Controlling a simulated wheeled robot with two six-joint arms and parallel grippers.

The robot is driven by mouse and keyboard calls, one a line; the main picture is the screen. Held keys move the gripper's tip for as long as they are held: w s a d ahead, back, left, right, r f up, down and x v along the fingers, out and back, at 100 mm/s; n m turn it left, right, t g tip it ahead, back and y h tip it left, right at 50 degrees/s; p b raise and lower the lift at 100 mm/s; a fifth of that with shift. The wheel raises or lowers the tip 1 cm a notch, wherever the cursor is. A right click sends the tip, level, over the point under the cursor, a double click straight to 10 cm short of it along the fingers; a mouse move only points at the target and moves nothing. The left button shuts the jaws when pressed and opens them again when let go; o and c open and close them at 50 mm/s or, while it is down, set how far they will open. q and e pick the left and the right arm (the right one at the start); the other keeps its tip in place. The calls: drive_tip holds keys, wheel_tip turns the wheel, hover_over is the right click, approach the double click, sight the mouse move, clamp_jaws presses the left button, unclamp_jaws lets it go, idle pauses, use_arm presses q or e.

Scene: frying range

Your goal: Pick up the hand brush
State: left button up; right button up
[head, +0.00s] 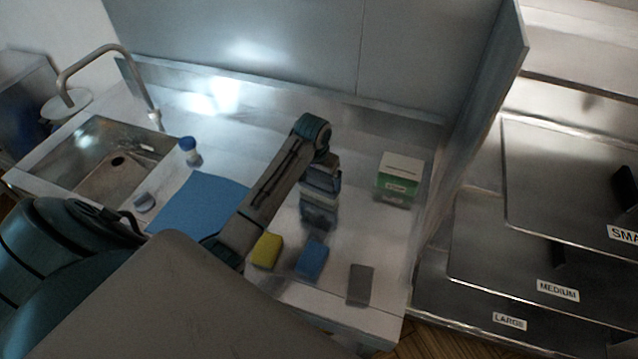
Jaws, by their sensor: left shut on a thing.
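My left arm reaches in from the left over the steel counter, and its gripper (319,193) points down at the middle of it. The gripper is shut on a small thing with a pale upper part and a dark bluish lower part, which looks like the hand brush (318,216). The fingers and wrist hide much of it, and I cannot tell whether it touches the counter. My right gripper is not in view.
A yellow sponge (266,251), a blue sponge (311,260) and a grey pad (361,285) lie in front. A green-white box (399,178) stands right. A blue cloth (197,204), a blue-capped bottle (190,152) and the sink (107,160) are left. A panel closes the back.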

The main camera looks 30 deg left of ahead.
sight(319, 177)
use_arm(q)
drive_tip(key=shift+r, duration=0.1)
drive_tip(key=shift+r+b, duration=0.3)
drive_tip(key=shift+r, duration=0.05)
wheel_tip(319, 177, up, 7)
drive_tip(key=b, duration=0.2)
drive_tip(key=shift+f+b, duration=0.15)
drive_tip(key=shift+b, duration=0.2)
drive_tip(key=shift+r+p, duration=0.8)
drive_tip(key=shift+p, duration=0.05)
drive_tip(key=shift+r, duration=0.45)
